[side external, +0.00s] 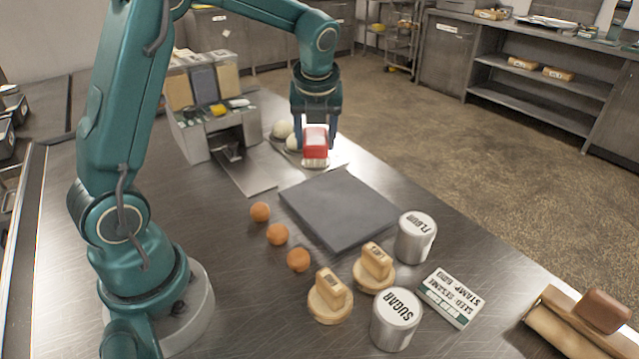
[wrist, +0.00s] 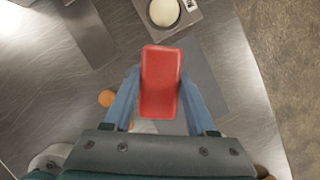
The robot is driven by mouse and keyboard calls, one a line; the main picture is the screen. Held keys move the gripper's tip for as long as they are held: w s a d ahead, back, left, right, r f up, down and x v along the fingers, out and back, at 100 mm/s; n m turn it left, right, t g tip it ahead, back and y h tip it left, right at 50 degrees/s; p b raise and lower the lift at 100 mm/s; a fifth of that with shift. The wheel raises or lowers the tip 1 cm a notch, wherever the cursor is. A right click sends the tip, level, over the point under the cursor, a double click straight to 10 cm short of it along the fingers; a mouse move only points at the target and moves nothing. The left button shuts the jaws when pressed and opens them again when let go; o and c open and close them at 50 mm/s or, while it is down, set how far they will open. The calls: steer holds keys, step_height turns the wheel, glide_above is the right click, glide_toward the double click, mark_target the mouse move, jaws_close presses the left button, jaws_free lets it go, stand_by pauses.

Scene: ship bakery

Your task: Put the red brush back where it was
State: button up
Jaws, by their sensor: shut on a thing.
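The red brush (side external: 316,142) has a red block-shaped handle with pale bristles pointing down. My gripper (side external: 316,130) is shut on it, with one finger on each side of the handle. In the wrist view, the red handle (wrist: 161,82) sits between the blue fingers of my gripper (wrist: 160,90). I cannot tell how high the bristles are above the surface.
A dispenser with bins (side external: 210,120) stands left of the brush. Several orange-brown balls (side external: 277,234) lie left of the slab. Stamps (side external: 330,296), a flour tin (side external: 415,237), a sugar tin (side external: 395,320) and a label card (side external: 451,297) stand nearer the camera. The slab is bare.

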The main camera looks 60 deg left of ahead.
steer(key=s+a+r+n+g, duration=0.1)
steer(key=s+a+n, duration=0.2)
steer(key=s+a, duration=0.45)
steer(key=s+a+n+g, duration=0.1)
steer(key=s+a+n, duration=0.3)
steer(key=a, duration=0.6)
steer(key=shift+y, duration=0.4)
steer(key=w+d+f, duration=0.1)
steer(key=w+f, duration=0.1)
steer(key=w, duration=0.1)
steer(key=w+d+f, duration=0.2)
steer(key=w, duration=0.1)
steer(key=w+d+f, duration=0.2)
steer(key=w, duration=0.2)
steer(key=shift+w+d+f, duration=0.1)
steer(key=shift+f, duration=2.3)
steer(key=shift+f, duration=0.15)
steer(key=o, duration=1.3)
